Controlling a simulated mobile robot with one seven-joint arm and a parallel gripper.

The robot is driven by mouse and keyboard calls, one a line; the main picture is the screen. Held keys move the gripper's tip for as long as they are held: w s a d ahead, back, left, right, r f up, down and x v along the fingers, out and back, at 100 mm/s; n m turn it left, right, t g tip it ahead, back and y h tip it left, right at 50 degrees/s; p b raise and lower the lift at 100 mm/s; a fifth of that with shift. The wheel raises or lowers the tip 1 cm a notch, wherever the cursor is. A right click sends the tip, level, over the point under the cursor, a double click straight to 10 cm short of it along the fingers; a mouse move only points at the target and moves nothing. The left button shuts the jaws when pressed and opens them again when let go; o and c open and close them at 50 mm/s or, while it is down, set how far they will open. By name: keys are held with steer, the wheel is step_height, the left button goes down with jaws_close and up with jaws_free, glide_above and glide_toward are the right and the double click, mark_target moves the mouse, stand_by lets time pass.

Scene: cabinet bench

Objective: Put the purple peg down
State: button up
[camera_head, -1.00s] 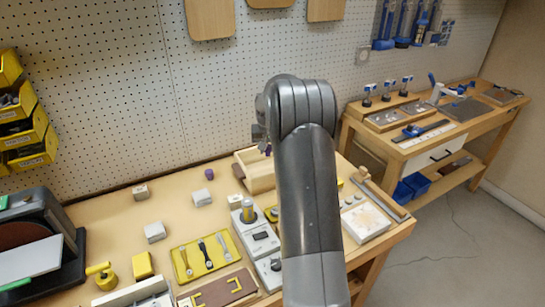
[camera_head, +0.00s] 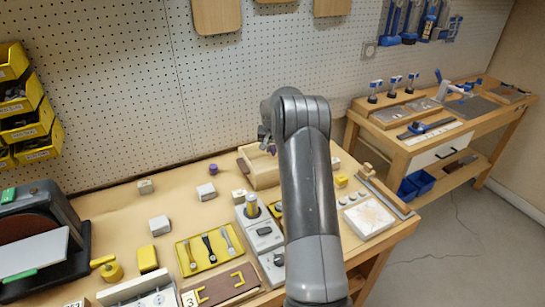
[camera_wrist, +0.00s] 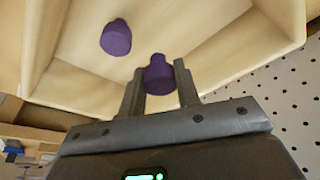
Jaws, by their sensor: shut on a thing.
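My gripper (camera_wrist: 160,82) is shut on a purple peg (camera_wrist: 157,72), which sits between the two fingertips in the wrist view. The held peg is over or within an open light-wood box (camera_wrist: 225,60); I cannot tell whether it touches the box floor. A second purple peg (camera_wrist: 116,38) is inside the box, apart from the held one. In the head view the wooden box (camera_head: 260,172) stands at the back of the bench, partly behind my arm. My gripper (camera_head: 267,142) shows only in part there. Another purple peg (camera_head: 213,169) stands on the bench left of the box.
Pale blocks (camera_head: 206,192) stand left of the box. A grey device (camera_head: 257,232) and a yellow tool tray (camera_head: 209,250) are in front. A white-topped plate (camera_head: 369,218) is at right. The pegboard wall (camera_head: 150,100) rises close behind. Bare bench lies at back left.

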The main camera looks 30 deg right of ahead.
mark_target(272, 151)
steer(key=shift+w+a+f, duration=0.15)
steer(key=shift+w+a, duration=0.05)
steer(key=shift+f, duration=2)
steer(key=shift+f, duration=0.1)
steer(key=o, duration=0.9)
steer(key=shift+o, duration=0.2)
